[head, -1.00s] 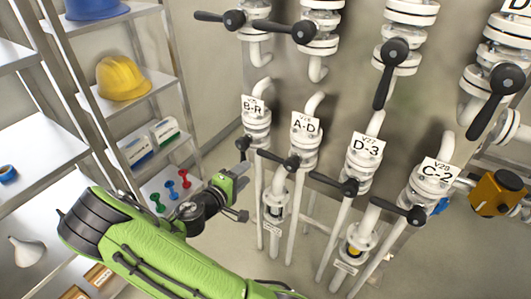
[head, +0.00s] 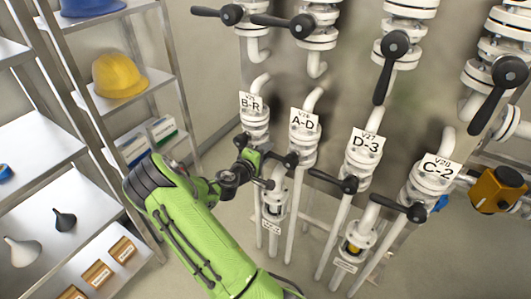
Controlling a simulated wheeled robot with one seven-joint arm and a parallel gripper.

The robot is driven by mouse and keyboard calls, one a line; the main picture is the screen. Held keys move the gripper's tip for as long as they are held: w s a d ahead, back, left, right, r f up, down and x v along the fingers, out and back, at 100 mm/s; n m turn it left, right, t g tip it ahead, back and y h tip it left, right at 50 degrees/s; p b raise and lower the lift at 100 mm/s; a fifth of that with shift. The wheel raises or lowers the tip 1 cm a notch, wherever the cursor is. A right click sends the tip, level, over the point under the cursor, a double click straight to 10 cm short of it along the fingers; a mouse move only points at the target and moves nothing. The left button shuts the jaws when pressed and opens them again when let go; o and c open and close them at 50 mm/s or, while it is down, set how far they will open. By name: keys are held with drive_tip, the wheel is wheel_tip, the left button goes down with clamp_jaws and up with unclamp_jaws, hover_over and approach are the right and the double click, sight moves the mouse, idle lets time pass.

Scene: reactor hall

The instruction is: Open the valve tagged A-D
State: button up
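The A-D tag (head: 304,123) is a white plate on a white vertical pipe, second from the left in the lower row. Below it is that valve's black handle (head: 291,159), with its hub at the pipe and its lever pointing left, partly hidden by my gripper. My gripper (head: 268,170), dark with green parts, is at the left of this hub, around the lever's end in the picture. Its fingers look spread apart; whether they touch the lever I cannot tell.
The B-R valve (head: 251,104) stands close on the left, its black handle just above my gripper. The D-3 valve (head: 365,145) and C-2 valve (head: 436,170) stand to the right, levers pointing left. A metal shelf (head: 120,100) with helmets stands at the left.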

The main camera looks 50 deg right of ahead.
clamp_jaws()
